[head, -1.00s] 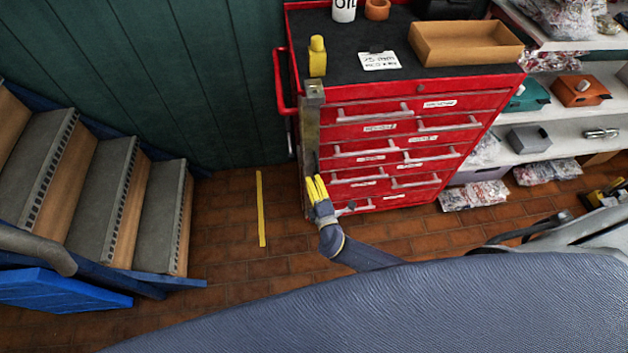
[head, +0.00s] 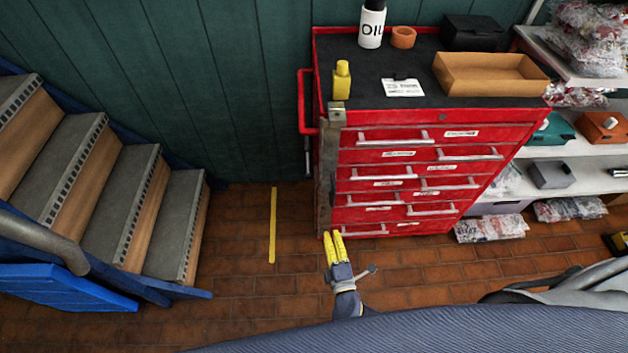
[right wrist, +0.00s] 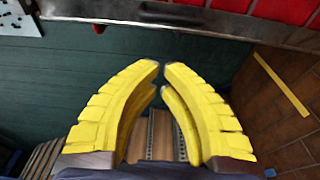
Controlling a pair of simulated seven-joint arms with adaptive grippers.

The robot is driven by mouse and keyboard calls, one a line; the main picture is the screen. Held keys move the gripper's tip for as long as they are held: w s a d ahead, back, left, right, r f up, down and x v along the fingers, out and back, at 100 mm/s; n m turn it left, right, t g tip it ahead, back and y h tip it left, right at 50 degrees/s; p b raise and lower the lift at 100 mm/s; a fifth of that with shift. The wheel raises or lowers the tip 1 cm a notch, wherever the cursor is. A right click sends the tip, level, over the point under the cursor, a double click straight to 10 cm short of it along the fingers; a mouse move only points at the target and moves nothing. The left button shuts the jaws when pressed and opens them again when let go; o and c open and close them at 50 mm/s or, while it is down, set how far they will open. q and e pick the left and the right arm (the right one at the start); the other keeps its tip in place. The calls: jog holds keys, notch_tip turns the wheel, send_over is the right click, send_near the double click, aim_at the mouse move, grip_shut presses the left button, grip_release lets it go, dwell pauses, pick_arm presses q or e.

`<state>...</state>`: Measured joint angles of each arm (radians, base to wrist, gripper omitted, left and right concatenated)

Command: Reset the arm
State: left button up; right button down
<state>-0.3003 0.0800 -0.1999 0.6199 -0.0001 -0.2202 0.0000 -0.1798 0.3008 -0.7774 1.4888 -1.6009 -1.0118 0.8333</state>
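My right gripper (head: 335,234) is in the head view, low in front of the lower left edge of the red tool chest (head: 400,125). Its two yellow fingers point up in the picture and lie close together. In the right wrist view the fingers (right wrist: 162,68) curve inward and their tips nearly meet, with a thin gap. Nothing is between them. I cannot tell if the fingers touch the chest. My left gripper is in neither view now.
A yellow bottle (head: 341,82), an oil container (head: 372,27) and a tan tray (head: 490,74) stand on the chest. Stairs (head: 110,190) are at left, shelves (head: 590,155) at right. The brick floor (head: 240,240) between stairs and chest is clear, with a yellow stripe (head: 273,225).

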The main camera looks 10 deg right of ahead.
jog(key=s+d+f+m+g, duration=0.1)
jog(key=s+d+f+g, duration=0.25)
jog(key=f, duration=0.55)
jog(key=s+d+f+m+g+h, duration=0.1)
jog(key=s+d+f+g, duration=0.25)
jog(key=f, duration=0.55)
jog(key=s+d+f+m+g, duration=0.1)
jog(key=s+d+f+g, duration=0.2)
jog(key=f, duration=0.6)
jog(key=s+d+f+m+g, duration=0.1)
jog(key=s+f+m+g, duration=0.2)
jog(key=s, duration=1.1)
jog(key=s+d+f+m+g+y, duration=0.1)
jog(key=s+f+m+g, duration=0.2)
jog(key=s+f+m, duration=0.5)
jog(key=s+f, duration=0.1)
jog(key=s, duration=0.5)
jog(key=shift+s+f+g, duration=0.3)
jog(key=shift+s+f, duration=0.1)
jog(key=shift+a, duration=0.1)
